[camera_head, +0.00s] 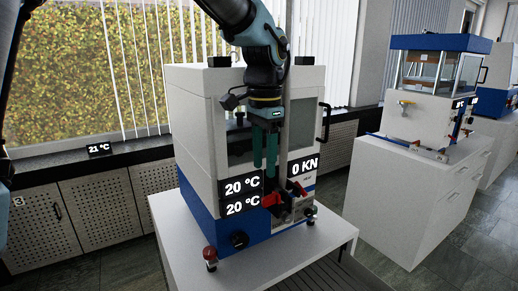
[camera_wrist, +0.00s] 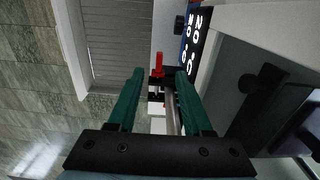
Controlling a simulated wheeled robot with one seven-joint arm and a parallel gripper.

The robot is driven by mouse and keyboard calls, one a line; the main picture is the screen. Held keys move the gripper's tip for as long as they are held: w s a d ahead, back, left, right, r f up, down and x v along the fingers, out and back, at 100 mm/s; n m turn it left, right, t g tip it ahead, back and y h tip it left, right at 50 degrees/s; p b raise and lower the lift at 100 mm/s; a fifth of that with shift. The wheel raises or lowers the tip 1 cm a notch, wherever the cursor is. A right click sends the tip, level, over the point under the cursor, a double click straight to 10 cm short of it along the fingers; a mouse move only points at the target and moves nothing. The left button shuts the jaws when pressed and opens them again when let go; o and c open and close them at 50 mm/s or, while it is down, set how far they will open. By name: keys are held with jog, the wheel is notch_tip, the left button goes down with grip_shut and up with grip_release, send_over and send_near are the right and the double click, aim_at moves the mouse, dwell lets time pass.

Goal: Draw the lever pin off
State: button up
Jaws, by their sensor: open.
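The white and blue press (camera_head: 195,150) stands on a white cabinet in the head view. Red and dark lever parts (camera_head: 271,199) sit low on its front, near the right corner. My gripper (camera_head: 264,168) hangs in front of the press, fingers down, above these parts. In the wrist view my gripper (camera_wrist: 160,76) is open, with two green fingers apart. A red part (camera_wrist: 158,66) shows beyond and between the fingertips. A grey metal rod (camera_wrist: 170,112) shows between the fingers. Nothing is visibly held. I cannot tell which small piece is the lever pin.
Displays (camera_head: 242,186) read 20 °C and 0 KN. A door handle (camera_head: 324,122) juts from the press's right side. Another press (camera_head: 428,115) stands on a cabinet to the right, across an open floor gap.

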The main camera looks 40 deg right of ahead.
aim_at(263, 198)
notch_tip(263, 198, down, 9)
jog(key=shift+r+p, duration=0.15)
jog(key=shift+p, duration=0.75)
grip_shut()
jog(key=a, duration=0.7)
jog(key=shift+w+f, duration=0.15)
jog(key=shift+f, duration=0.1)
dwell(0.8)
